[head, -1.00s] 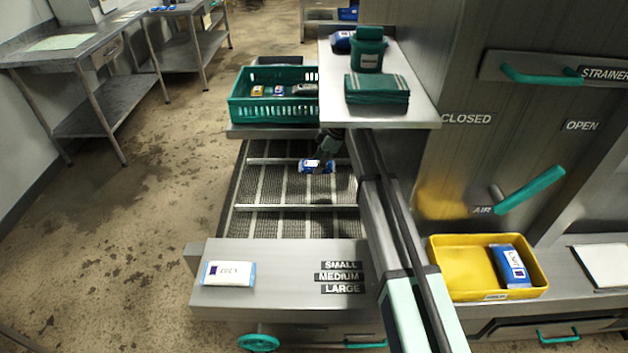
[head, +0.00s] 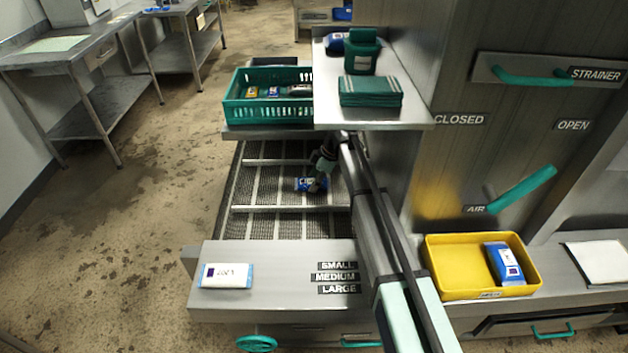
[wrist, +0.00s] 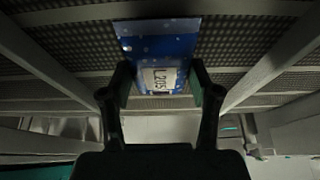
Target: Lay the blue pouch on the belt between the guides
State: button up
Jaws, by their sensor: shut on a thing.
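The blue pouch (head: 311,184) with a white label is over the dark mesh belt (head: 262,224), between the two pale cross guides (head: 290,209). My gripper (head: 319,180) is shut on its near end. In the wrist view the blue pouch (wrist: 160,42) extends beyond the two fingertips of my gripper (wrist: 160,84), its label reading L205. Guide bars (wrist: 45,58) run on both sides of it there. I cannot tell whether the pouch touches the belt.
A green crate (head: 230,112) with several pouches stands behind the belt. A steel shelf (head: 420,112) with green cloths overhangs at the back right. A white pouch (head: 224,275) lies on the front plate. A yellow tray (head: 455,292) holds another blue pouch.

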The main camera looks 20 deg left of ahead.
jog(key=o, duration=1.2)
jog(key=b+v, duration=0.1)
jog(key=v, duration=1.1)
jog(key=shift+r, duration=0.15)
